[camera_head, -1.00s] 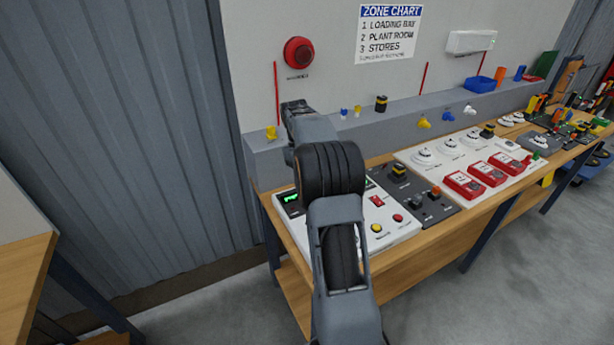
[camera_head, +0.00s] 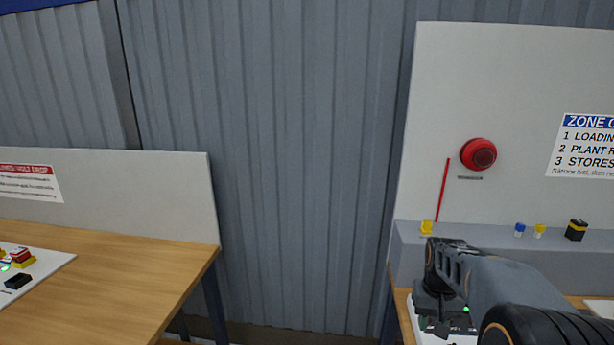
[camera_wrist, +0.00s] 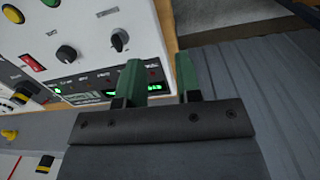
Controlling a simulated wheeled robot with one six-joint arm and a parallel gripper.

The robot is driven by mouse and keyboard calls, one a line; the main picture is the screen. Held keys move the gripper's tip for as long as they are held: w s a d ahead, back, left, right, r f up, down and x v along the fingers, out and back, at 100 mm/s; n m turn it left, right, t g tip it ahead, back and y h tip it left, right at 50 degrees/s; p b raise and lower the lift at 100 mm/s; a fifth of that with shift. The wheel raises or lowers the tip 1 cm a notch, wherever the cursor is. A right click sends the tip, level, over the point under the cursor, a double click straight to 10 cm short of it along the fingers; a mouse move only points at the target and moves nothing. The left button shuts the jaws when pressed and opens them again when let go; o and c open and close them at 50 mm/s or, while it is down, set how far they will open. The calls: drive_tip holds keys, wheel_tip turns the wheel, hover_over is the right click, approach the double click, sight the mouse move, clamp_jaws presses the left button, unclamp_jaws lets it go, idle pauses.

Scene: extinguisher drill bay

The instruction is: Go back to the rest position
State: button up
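My gripper shows in the wrist view (camera_wrist: 160,76), with two green fingers apart and nothing visible between them. It is open, in front of a white control panel (camera_wrist: 98,30) with dark knobs, a red switch and a black strip with green-lit displays (camera_wrist: 105,90). In the head view my arm reaches in at the lower right, and its end is over the left end of the right bench. The fingers are hard to make out there.
A wooden bench (camera_head: 130,270) with a white panel stands at left. A gap before the corrugated wall (camera_head: 290,170) separates it from the right bench. A grey ledge (camera_head: 480,240) there carries small yellow, blue and black parts. A red round sounder (camera_head: 478,154) hangs above.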

drive_tip(key=s+a+r+n+t, duration=0.1)
drive_tip(key=s+a+r+t, duration=0.1)
drive_tip(key=s+a, duration=0.3)
drive_tip(key=s+a+r+n+t, duration=0.1)
drive_tip(key=s+a+r+t, duration=0.1)
drive_tip(key=s+a, duration=0.4)
drive_tip(key=shift+s+a+n+t, duration=0.15)
drive_tip(key=shift+s+n+t, duration=0.15)
drive_tip(key=shift+s, duration=0.1)
